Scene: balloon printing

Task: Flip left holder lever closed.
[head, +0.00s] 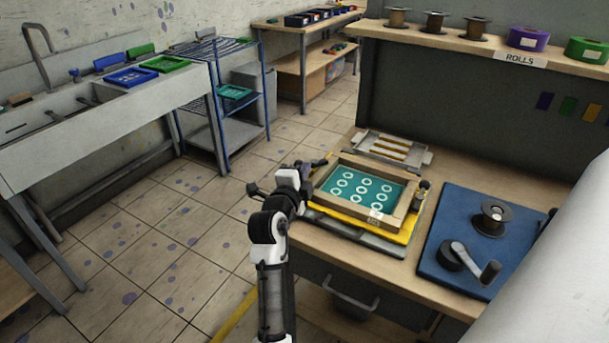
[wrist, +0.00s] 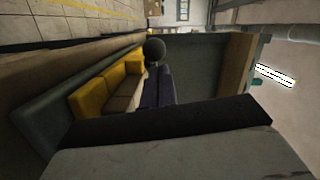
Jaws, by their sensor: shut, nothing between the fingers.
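A wooden-framed printing screen (head: 410,222) with a teal mesh of white rings lies on a yellow base (head: 397,237) on the bench. My gripper (head: 313,165) is at the screen's left side, shut and empty; my arm partly hides this area. The left holder's lever is not clear in the head view. In the wrist view a black ball knob (wrist: 154,50), apparently the lever's, stands by a stepped yellow block (wrist: 92,98) and a dark bar. Whether my gripper touches it I cannot tell. The right holder (head: 423,189) shows a dark knob at the frame's right edge.
A metal tray (head: 428,157) with wooden strips lies behind the screen. A blue mat (head: 440,238) with a spool (head: 492,217) and a crank (head: 478,262) is to the right. A shelf with rolls (head: 527,38) is above. Open floor lies left of the bench.

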